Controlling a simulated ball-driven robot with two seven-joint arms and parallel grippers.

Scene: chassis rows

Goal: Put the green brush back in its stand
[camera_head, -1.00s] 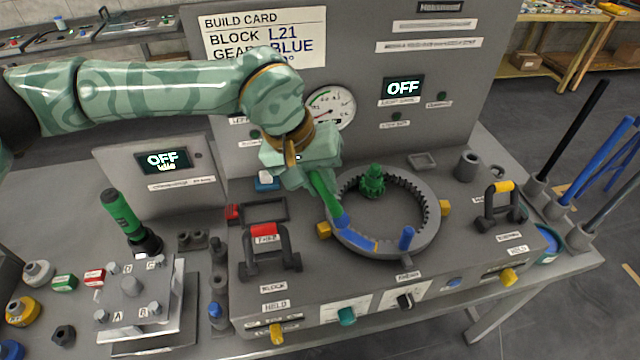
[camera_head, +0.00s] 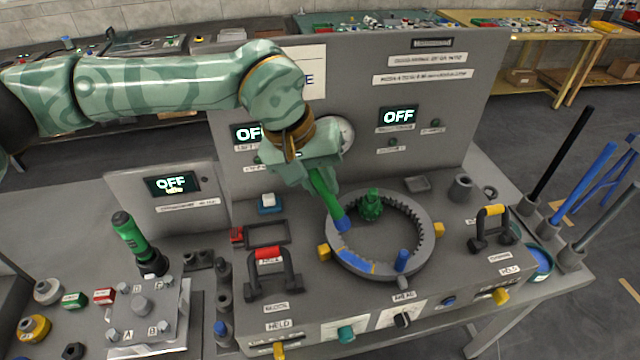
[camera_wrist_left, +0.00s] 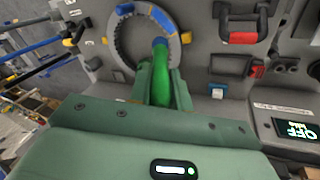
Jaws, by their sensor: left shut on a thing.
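My left gripper (camera_head: 312,170) is shut on the green brush (camera_head: 325,194). The brush has a green handle and a blue lower end, and points down at a tilt. Its blue end shows over the left part of a grey toothed ring; I cannot tell if they touch. In the left wrist view the brush (camera_wrist_left: 162,78) sticks out between the fingers (camera_wrist_left: 160,95) in front of the ring. An open grey cup (camera_head: 461,187), possibly the stand, is right of the ring and appears empty. My right gripper is not in view.
A yellow-topped handle (camera_head: 491,229) stands in front of the cup, a red-topped handle (camera_head: 271,270) at left. A tall panel (camera_head: 450,140) closes the back.

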